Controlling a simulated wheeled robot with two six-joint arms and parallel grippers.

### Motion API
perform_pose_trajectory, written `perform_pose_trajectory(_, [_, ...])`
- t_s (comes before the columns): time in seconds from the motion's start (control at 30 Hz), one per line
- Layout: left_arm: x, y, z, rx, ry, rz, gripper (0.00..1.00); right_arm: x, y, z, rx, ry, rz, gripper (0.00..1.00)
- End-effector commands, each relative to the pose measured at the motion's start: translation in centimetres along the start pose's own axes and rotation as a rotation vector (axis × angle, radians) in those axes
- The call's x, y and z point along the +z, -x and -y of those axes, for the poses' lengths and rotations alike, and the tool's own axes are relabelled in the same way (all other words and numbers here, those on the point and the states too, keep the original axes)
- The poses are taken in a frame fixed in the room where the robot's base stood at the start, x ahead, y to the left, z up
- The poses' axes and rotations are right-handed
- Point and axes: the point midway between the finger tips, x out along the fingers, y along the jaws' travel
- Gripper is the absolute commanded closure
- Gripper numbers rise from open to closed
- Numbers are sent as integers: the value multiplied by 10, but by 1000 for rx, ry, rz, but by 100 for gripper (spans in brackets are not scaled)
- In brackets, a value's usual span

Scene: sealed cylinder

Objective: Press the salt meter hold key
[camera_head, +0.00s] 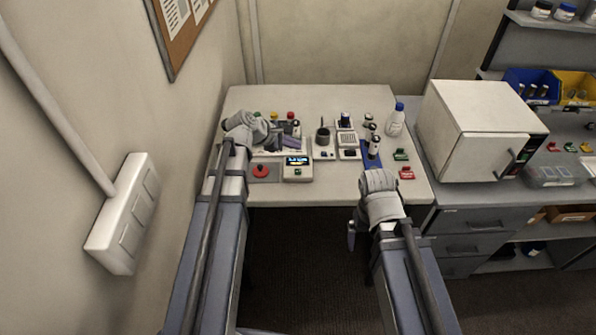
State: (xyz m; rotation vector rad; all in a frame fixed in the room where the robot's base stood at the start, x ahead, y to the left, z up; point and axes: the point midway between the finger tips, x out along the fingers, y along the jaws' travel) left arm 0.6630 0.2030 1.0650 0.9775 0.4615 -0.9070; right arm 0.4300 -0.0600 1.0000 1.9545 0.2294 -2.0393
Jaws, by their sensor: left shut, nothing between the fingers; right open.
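A small meter (297,175) with a lit blue display and a green key below it stands near the front edge of the table. I cannot read its labels, so I cannot tell if it is the salt meter. A white handheld device with a keypad (347,139) stands behind it to the right. My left gripper (291,144) is shut and empty, over the back of the lit meter and apart from its green key. My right gripper (352,236) is open, low in front of the table edge, and mostly hidden by its wrist.
A red button box (261,172) sits left of the lit meter. A dark cup (323,136), a blue holder with vials (371,157), a white bottle (396,120) and green and red blocks (407,173) are on the table (408,192). A white oven (475,128) stands right.

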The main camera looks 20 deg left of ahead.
Motion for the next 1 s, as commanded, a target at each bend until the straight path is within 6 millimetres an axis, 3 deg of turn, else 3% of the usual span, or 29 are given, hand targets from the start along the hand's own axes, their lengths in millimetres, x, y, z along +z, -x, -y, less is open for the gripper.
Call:
perform_pose_trajectory(0.27, [-11, -15, 11, 1, 1, 0, 100, -1, -21, 2, 0, -1, 0, 3])
perform_pose_trajectory(0.7, [-40, -55, 40, 1, 1, 0, 100, -5, -78, 8, 0, -1, 0, 3])
perform_pose_trajectory(1.0, [-44, -61, 44, 1, 1, 1, 100, -5, -87, 8, 0, -1, 0, 3])
